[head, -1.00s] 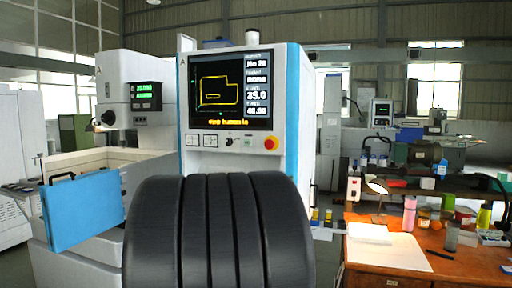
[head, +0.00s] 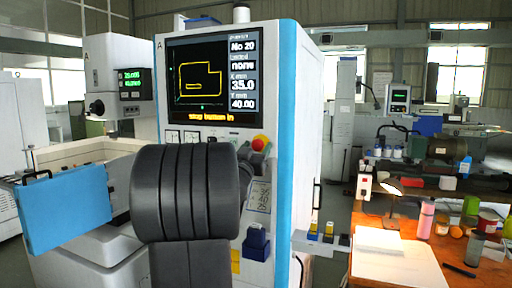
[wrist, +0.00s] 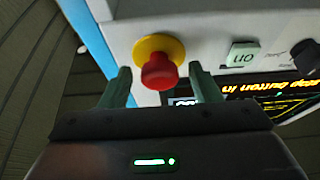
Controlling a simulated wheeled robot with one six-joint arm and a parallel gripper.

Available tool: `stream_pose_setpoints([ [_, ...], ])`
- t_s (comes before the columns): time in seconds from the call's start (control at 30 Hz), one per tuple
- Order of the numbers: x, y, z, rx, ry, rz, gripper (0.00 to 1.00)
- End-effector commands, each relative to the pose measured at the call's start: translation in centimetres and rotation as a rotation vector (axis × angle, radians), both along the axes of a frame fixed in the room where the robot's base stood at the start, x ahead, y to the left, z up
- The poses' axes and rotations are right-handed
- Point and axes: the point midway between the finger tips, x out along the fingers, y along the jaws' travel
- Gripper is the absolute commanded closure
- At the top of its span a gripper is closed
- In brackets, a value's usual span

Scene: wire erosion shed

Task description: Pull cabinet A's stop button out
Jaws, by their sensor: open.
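Cabinet A (head: 287,100), a white cabinet with blue edges and a letter A at its top left, stands in the middle of the head view. Its red stop button (head: 259,143) sits on a yellow collar below the screen's right side. The screen (head: 210,77) reads "stop button in". In the wrist view the stop button (wrist: 158,71) lies between the two fingers of my gripper (wrist: 160,82). The fingers are open, one on each side with gaps. I cannot tell how far along the button they reach. My arm hides part of the panel in the head view.
A white button (wrist: 243,54) and a black knob (wrist: 305,54) sit beside the stop button. A blue box (head: 256,243) is on the cabinet's front below. A blue panel (head: 65,210) stands at left. An orange table (head: 420,215) with bottles and papers stands at right.

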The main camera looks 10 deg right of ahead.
Motion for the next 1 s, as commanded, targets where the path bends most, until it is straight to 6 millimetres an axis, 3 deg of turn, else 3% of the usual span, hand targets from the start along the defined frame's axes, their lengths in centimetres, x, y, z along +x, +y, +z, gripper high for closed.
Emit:
stream_pose_setpoints([
  [0.23,0.0,0.0,0.0,-0.001,-0.001,0.0,0.43],
  [0.53,0.0,0.0,0.0,-0.001,-0.001,0.0,1.0],
  [1.0,-1.0,0.6,0.0,0.0,0.0,-0.001,1.0],
])
